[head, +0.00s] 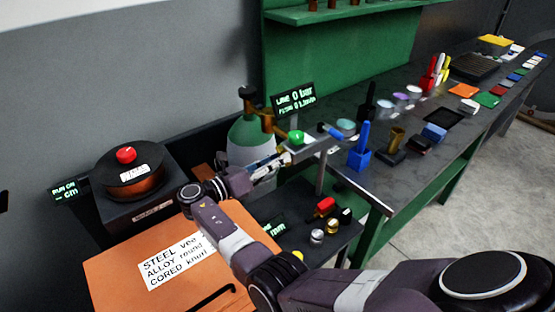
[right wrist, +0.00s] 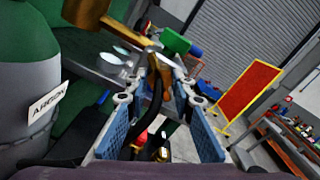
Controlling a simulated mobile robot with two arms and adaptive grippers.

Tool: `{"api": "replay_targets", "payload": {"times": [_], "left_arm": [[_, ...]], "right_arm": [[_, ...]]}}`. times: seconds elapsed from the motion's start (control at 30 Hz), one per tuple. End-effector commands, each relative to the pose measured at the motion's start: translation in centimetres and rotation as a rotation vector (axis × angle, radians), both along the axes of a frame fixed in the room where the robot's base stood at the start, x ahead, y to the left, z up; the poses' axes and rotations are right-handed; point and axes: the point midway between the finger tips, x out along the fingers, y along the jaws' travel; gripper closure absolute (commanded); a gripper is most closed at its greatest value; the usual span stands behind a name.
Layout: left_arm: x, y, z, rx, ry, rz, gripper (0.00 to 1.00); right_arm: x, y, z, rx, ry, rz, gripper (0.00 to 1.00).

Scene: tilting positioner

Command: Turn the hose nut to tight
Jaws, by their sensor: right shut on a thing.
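The gas cylinder (head: 248,137), green on top and grey below, stands behind my right gripper. In the right wrist view the cylinder (right wrist: 30,95) carries an ARGON label. Its brass valve (head: 247,95) and regulator (head: 268,122) sit on top. My right gripper (head: 284,160) is beside the regulator. In the right wrist view its blue-padded fingers close on the brass hose nut (right wrist: 152,62), with the black hose (right wrist: 155,92) running back between them. The fingers cover much of the nut, and its thread is not clear. My left gripper is out of view.
A display (head: 293,98) above the regulator reads line 0 bar and flow 0. A green knob (head: 296,137) is close to my gripper. The dark workbench (head: 400,150) holds a blue holder (head: 359,158) and other items. An orange labelled surface (head: 120,275) lies below my arm.

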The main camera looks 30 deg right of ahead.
Motion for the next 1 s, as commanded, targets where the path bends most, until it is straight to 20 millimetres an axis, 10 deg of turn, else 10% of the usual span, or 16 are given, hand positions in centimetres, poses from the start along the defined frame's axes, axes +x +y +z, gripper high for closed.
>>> {"api": "replay_targets", "payload": {"times": [1.0], "left_arm": [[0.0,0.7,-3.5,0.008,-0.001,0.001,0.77]], "right_arm": [[0.1,-0.1,-0.2,0.053,-0.693,-0.001,1.0]]}}
